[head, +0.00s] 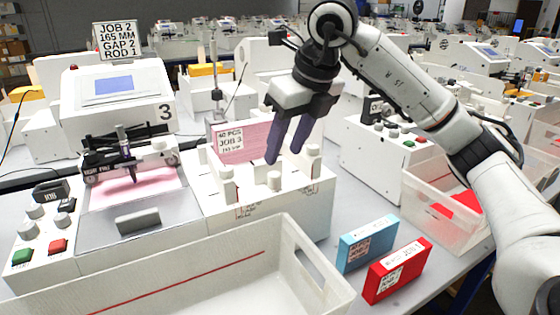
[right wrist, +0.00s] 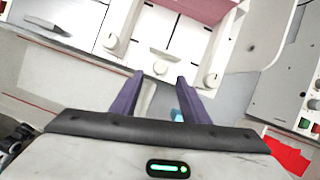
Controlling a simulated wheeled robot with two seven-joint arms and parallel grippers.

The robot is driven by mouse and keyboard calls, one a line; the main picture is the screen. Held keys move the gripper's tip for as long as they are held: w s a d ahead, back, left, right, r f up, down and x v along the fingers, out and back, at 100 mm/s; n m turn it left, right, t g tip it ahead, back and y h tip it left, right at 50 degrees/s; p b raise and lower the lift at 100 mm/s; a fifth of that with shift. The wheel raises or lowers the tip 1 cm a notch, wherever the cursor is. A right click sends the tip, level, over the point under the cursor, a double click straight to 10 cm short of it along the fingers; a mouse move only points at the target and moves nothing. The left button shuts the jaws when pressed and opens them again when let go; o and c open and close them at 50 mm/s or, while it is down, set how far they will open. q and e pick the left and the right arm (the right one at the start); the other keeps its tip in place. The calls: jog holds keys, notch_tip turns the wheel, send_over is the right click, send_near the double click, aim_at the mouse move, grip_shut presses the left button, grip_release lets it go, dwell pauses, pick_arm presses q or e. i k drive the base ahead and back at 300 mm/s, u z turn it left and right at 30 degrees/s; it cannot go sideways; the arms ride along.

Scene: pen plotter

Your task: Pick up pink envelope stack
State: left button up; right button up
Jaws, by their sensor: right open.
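The pink envelope stack (head: 258,140) stands upright in the feeder (head: 262,200) of plotter 3, with a white label reading 40 PCS JOB 3 on its left. It also shows at the top of the right wrist view (right wrist: 196,9). My right gripper (head: 285,156) is open and empty, fingers pointing down, over the feeder's right part. In the head view its fingers are just right of the stack's label and overlap the stack's right side. In the right wrist view the fingertips (right wrist: 160,76) are apart from the stack. My left gripper is not in view.
Plotter 3 (head: 115,95) holds a pink sheet on its bed. White knobs (head: 229,185) rise from the feeder. A blue box (head: 367,243) and a red box (head: 398,270) stand on the table. A white bin (head: 180,270) is in front; a clear bin (head: 425,185) is at right.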

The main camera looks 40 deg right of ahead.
aim_at(236, 142)
jog(key=k, duration=1.05)
